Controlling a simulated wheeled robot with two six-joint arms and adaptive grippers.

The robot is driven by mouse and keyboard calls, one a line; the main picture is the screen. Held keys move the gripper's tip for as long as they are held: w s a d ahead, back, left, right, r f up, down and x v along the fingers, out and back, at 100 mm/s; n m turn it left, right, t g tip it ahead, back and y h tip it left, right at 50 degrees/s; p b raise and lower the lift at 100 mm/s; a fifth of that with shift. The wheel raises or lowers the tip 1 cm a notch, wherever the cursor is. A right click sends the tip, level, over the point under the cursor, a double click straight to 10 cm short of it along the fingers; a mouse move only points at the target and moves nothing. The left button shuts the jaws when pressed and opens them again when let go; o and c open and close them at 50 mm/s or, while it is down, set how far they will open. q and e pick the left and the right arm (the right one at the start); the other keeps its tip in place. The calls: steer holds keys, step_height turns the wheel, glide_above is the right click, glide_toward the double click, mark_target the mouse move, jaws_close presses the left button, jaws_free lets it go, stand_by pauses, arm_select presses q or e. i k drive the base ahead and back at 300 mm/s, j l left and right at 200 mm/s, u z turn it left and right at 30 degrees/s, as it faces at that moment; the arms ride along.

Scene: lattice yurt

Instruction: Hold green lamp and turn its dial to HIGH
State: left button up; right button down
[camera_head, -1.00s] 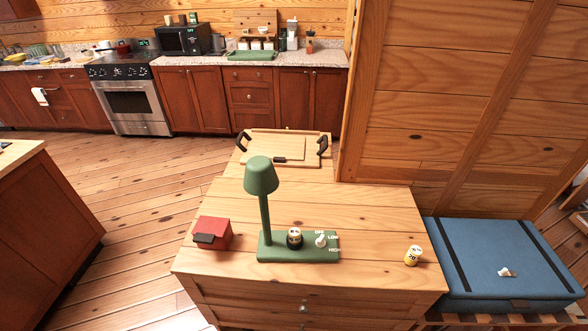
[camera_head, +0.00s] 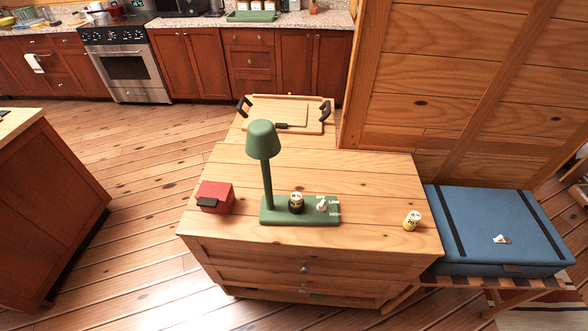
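The green lamp (camera_head: 265,170) stands upright on the wooden dresser top, with a shade on a post and a flat rectangular base. Its white dial (camera_head: 321,204) sits on the right part of the base, with the labels OFF, LOW and HIGH around it. The dial's exact setting is too small to tell. A dark round item with a light top (camera_head: 296,202) stands at the middle of the base. Neither of my grippers is in view.
A red box (camera_head: 216,196) with a dark front tab sits left of the lamp. A wooden tray (camera_head: 254,130) with black handles lies behind. A blue case (camera_head: 484,268) is at the right. The dresser's front edge is clear.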

mark_target(322, 207)
steer(key=i+j, duration=0.15)
steer(key=k+j+z, duration=0.3)
steer(key=j, duration=0.2)
steer(key=k+j+z, duration=0.3)
steer(key=i+l, duration=0.3)
